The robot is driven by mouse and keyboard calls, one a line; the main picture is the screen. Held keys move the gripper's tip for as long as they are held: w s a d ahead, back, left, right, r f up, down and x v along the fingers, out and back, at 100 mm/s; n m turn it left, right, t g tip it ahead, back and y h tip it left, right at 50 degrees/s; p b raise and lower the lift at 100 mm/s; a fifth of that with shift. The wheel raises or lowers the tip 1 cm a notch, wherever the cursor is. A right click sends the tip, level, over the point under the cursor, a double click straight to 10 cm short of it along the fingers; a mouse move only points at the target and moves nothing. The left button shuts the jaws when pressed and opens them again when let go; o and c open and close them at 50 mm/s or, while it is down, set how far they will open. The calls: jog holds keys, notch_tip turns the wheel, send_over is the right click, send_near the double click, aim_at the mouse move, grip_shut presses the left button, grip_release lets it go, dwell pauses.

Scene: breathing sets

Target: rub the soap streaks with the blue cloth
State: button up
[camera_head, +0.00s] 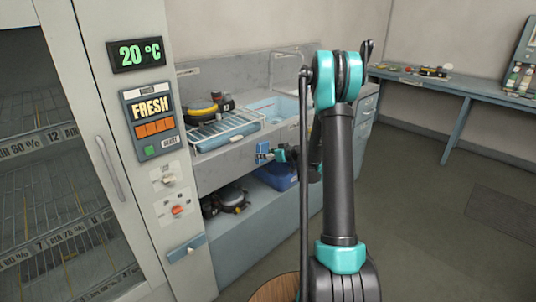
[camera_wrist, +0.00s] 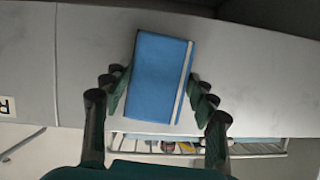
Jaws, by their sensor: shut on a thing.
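The blue cloth (camera_wrist: 157,78) is a flat blue rectangle with a pale stripe along its right edge in the wrist view. My gripper (camera_wrist: 158,86) has its fingers at the cloth's left and right edges and is shut on it. In the head view the cloth (camera_head: 262,149) shows as a small blue patch in front of the grey counter front, with my gripper (camera_head: 268,155) at it. The cloth faces the grey panel (camera_wrist: 85,70); I cannot tell whether it touches. I cannot make out any soap streaks; the cloth may hide part of the panel.
A blue bin (camera_head: 277,176) and dark gear (camera_head: 228,199) sit on the shelf below. A cabinet (camera_head: 100,130) stands left. Floor at right is open.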

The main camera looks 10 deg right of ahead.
jog(key=shift+s+a, duration=0.1)
jog(key=shift+a, duration=0.15)
jog(key=shift+s+d, duration=0.95)
jog(key=shift+s, duration=0.2)
jog(key=shift+s+d, duration=0.9)
jog(key=shift+s, duration=0.25)
jog(key=shift+c, duration=0.2)
jog(key=shift+s+d, duration=0.1)
jog(key=shift+s+d, duration=0.8)
jog(key=shift+s, duration=0.35)
